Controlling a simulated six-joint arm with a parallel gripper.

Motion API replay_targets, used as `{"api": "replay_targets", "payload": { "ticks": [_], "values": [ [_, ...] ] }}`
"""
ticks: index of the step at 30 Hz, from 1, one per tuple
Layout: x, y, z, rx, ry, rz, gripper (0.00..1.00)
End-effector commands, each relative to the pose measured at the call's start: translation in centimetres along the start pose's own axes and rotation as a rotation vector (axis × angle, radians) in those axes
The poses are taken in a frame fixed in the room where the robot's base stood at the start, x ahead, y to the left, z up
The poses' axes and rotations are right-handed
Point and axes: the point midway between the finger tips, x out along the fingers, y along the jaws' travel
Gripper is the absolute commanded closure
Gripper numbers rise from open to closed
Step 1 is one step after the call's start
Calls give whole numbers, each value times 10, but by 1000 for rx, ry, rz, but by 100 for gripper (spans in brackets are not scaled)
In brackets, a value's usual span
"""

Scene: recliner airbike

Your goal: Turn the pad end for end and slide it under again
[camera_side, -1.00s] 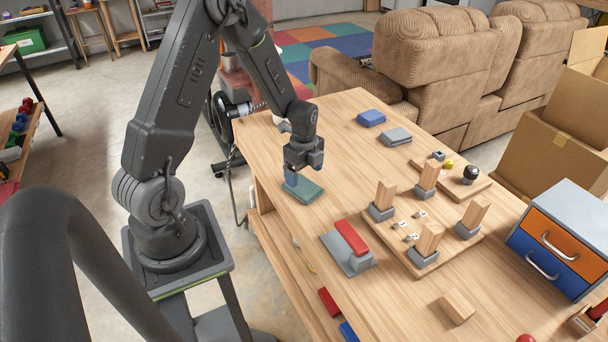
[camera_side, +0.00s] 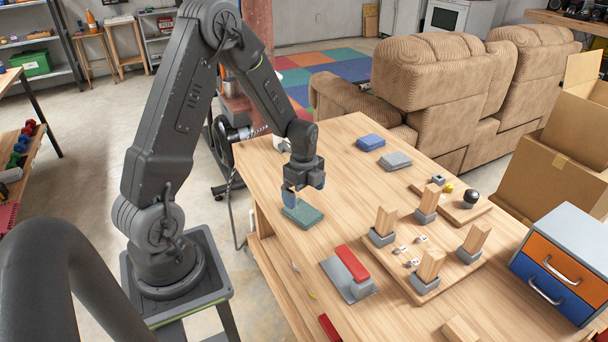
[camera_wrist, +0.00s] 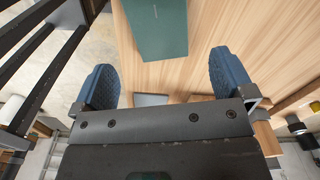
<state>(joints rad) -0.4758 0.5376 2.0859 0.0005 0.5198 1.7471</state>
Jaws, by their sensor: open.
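A flat green pad (camera_side: 303,214) lies on the wooden table near its left edge. It also shows at the top of the wrist view (camera_wrist: 157,28), where its near end lies ahead of the space between my fingers. My gripper (camera_side: 304,188) is just above the pad, pointing down, with its two blue fingers apart. In the wrist view my gripper (camera_wrist: 164,85) is wide open with nothing between the fingertips. A red bar (camera_side: 351,263) lies on a grey block (camera_side: 345,280) nearer the camera. I cannot tell whether that grey block is a pad.
A board (camera_side: 455,263) with several wooden posts in grey sockets stands right of the red bar. A blue block (camera_side: 370,142) and a grey block (camera_side: 395,160) lie farther back. A drawer unit (camera_side: 560,255) stands at the right. Bare table surrounds the green pad.

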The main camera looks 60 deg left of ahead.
Motion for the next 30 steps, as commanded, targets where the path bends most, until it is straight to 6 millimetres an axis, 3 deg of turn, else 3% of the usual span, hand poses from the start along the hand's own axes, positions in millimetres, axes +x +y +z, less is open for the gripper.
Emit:
{"api": "replay_targets", "payload": {
  "ticks": [15, 23, 26, 30],
  "values": [
    [-106, -1, 0, 0, -1, -7, 0],
    [-131, 1, -2, -6, -1, -6, 0],
    [-145, 7, -11, -58, -4, -31, 0],
    [-177, 31, -40, -241, 5, -109, 0]
  ]
}}
